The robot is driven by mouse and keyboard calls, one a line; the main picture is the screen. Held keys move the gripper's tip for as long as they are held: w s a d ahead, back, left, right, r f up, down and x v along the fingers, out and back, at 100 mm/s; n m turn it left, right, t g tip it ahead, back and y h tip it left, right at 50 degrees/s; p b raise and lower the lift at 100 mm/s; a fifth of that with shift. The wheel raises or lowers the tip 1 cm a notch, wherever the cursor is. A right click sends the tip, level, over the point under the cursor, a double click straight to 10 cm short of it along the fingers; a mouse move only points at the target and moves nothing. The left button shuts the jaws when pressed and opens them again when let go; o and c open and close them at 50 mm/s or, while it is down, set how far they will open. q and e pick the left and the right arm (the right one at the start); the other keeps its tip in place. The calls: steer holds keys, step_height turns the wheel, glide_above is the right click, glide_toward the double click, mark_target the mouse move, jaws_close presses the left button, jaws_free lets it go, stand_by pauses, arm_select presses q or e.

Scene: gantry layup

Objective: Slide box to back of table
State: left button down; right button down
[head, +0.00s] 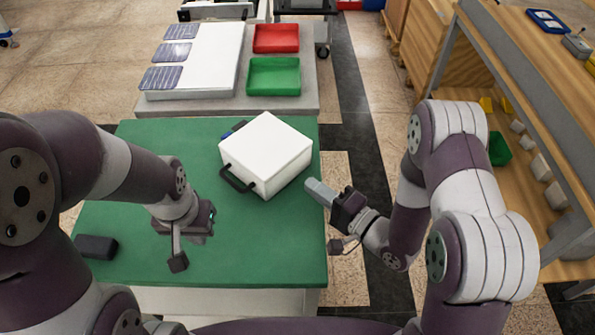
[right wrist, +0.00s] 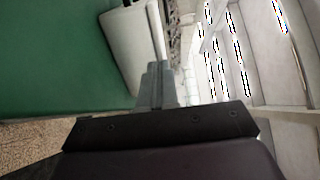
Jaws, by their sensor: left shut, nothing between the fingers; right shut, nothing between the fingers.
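A white box (head: 265,150) with a black handle on its front-left side sits on the green table (head: 270,250), toward the far right part of the top and turned at an angle. My right gripper (head: 316,188) is shut and empty beside the box's right side, at the table's right edge. In the right wrist view, its closed fingers (right wrist: 158,84) appear close to the white box (right wrist: 132,45); I cannot tell whether they touch it. My left gripper (head: 205,230) is shut and empty over the table, left of and nearer than the box.
A small dark object (head: 96,246) lies at the table's left. A blue-and-dark item (head: 233,129) lies by the box's far-left side. Behind stands a grey platform (head: 215,104) with a white slab, a red tray (head: 276,38) and a green tray (head: 273,76). Wooden shelving (head: 535,100) stands right.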

mark_target(285, 165)
steer(key=x, duration=0.5)
steer(key=shift+w+a, duration=0.1)
steer(key=shift+w, duration=0.25)
steer(key=shift+w+a, duration=0.2)
steer(key=shift+a, duration=0.1)
steer(key=shift+w, duration=0.1)
steer(key=shift+p+x, duration=0.3)
steer(key=shift+x, duration=0.6)
steer(key=shift+w+a, duration=0.1)
steer(key=shift+a, duration=0.05)
